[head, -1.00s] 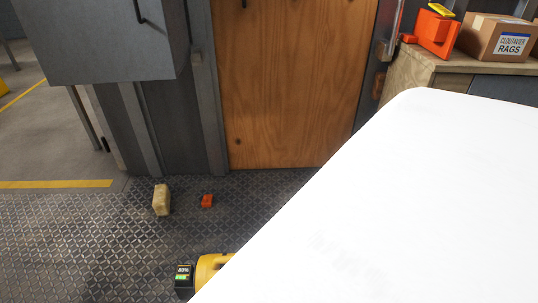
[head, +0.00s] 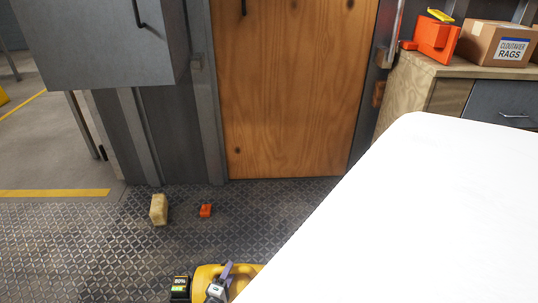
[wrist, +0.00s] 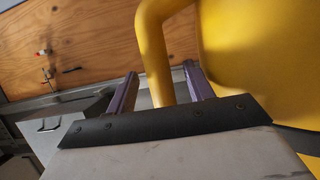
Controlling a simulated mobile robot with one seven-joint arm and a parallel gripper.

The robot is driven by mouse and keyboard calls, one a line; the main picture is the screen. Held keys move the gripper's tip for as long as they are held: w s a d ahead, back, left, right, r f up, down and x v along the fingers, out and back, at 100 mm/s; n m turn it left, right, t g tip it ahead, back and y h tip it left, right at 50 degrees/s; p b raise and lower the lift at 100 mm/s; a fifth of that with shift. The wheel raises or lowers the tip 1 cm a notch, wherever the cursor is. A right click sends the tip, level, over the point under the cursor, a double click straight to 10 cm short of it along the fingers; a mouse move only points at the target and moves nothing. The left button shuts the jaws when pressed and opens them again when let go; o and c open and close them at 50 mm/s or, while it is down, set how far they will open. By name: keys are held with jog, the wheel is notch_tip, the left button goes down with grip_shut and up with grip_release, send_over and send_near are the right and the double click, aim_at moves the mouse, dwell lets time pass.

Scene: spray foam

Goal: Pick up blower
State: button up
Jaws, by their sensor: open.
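The yellow blower (head: 207,274) with a black battery (head: 180,288) lies at the bottom of the head view, partly hidden by my white arm. My gripper (head: 227,277) shows there over the blower's body. In the wrist view, my gripper (wrist: 159,82) is open, its two purple fingers spread. The blower's yellow handle (wrist: 156,55) passes between the fingers in the picture, with the right finger in the gap between handle and body (wrist: 250,60). I cannot tell whether the fingers touch it.
A tan block (head: 158,210) and a small orange item (head: 206,211) lie on the patterned metal floor (head: 110,245). A wooden door (head: 290,90) stands behind. A workbench (head: 425,92) at right holds a rags box (head: 485,43) and an orange case (head: 436,37).

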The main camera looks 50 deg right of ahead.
grip_shut()
dwell(0.3)
dwell(1.1)
jog(key=shift+r, duration=0.15)
